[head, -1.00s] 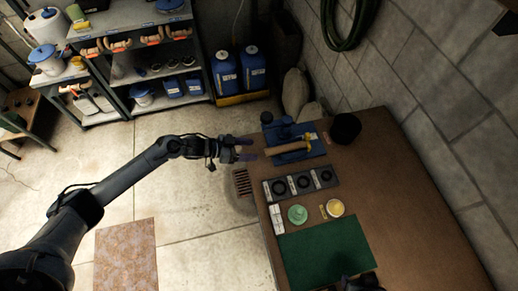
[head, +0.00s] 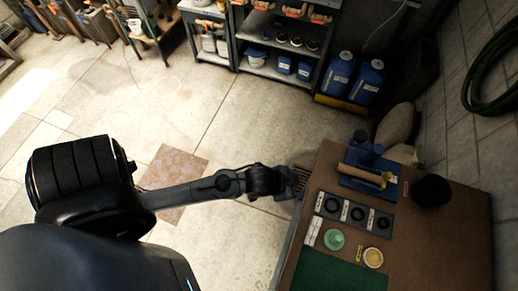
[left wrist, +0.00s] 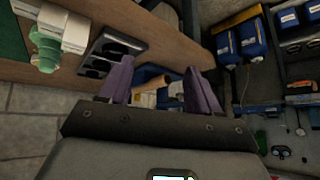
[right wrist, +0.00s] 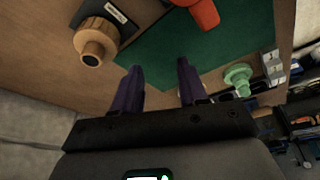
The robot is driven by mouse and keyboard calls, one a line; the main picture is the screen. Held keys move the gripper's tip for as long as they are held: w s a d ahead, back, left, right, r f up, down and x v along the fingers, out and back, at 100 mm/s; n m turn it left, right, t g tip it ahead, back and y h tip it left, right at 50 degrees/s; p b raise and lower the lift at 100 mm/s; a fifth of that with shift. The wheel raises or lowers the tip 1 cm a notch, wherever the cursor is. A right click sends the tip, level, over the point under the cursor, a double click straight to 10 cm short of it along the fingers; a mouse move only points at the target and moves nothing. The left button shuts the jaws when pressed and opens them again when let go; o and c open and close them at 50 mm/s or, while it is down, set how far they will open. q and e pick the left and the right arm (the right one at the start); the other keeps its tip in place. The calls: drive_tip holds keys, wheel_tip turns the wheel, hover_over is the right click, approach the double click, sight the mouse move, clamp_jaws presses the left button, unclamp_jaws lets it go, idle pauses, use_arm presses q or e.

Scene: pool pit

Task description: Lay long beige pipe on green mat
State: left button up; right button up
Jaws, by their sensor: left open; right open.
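The long beige pipe (head: 358,172) lies on a blue stand (head: 352,184) at the back of the brown table. In the left wrist view the pipe (left wrist: 146,97) shows partly, behind the fingers. My left gripper (left wrist: 160,68) is open and empty beside the table; in the head view its fingers cannot be made out clearly at the table's left edge. The green mat (head: 340,272) lies at the near side of the table, cut off by the head frame. My right gripper (right wrist: 159,66) is open and empty, with the mat (right wrist: 235,48) ahead of it.
A dark tray with several round recesses (head: 353,213), a green knob-like piece (head: 333,239) and a yellow round piece (head: 373,257) stand between stand and mat. A black round object (head: 431,190) sits back right. The right wrist view shows a wooden round piece (right wrist: 97,42) and an orange-red object (right wrist: 204,12).

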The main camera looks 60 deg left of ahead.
drive_tip(key=o, duration=0.4)
drive_tip(key=shift+d, duration=0.15)
use_arm(q)
drive_tip(key=s+a+r+n+g, duration=0.1)
drive_tip(key=s+g, duration=0.1)
drive_tip(key=s, duration=0.3)
drive_tip(key=s+a+r+n+g+y, duration=0.1)
drive_tip(key=s+a, duration=0.1)
drive_tip(key=s, duration=0.3)
drive_tip(key=shift+s+a+r+g, duration=0.15)
drive_tip(key=shift+s+a+g, duration=0.05)
drive_tip(key=shift+s+g, duration=0.2)
